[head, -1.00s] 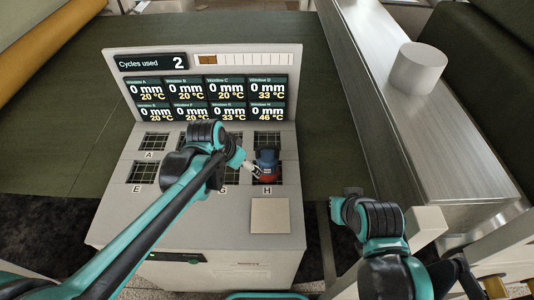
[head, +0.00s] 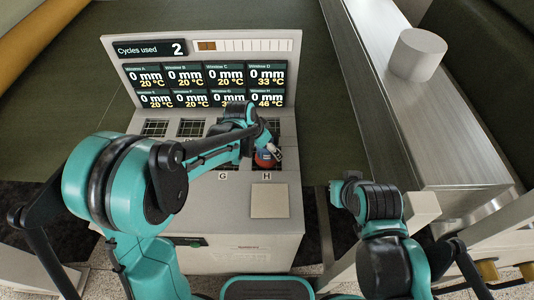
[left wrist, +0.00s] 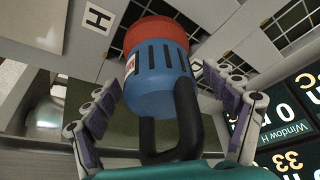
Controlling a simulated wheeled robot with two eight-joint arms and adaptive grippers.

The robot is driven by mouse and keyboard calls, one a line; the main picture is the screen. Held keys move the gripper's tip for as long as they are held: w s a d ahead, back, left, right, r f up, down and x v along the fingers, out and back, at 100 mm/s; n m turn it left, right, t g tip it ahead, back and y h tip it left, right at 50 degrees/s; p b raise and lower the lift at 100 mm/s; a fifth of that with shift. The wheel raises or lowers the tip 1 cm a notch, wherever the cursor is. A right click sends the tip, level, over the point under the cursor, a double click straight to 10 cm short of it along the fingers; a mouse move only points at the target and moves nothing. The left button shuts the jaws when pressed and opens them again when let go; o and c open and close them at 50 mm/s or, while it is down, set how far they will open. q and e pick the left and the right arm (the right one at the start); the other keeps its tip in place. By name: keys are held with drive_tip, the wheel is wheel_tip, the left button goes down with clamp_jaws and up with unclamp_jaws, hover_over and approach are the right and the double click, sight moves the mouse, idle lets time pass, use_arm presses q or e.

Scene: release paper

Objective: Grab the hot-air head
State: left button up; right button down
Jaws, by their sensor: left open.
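The hot-air head (head: 264,159) is a small red and blue tool at window H of the grey machine. In the left wrist view the hot-air head (left wrist: 158,75) has a blue slotted body, a red end and a black looped handle pointing toward my wrist. My left gripper (left wrist: 155,88) is open, with one finger on either side of the body; contact cannot be told. In the head view my left gripper (head: 270,146) partly covers the tool. My right gripper (head: 350,183) is at the machine's right, away from the tool; its fingers cannot be made out.
The machine's display panel (head: 200,75) stands behind the grid windows. A beige square pad (head: 269,201) lies in front of window H. A metal counter (head: 425,150) with a white cylinder (head: 417,54) runs along the right.

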use_arm(q)
drive_tip(key=shift+c, duration=0.3)
drive_tip(key=c, duration=1.9)
drive_tip(key=shift+r, duration=0.1)
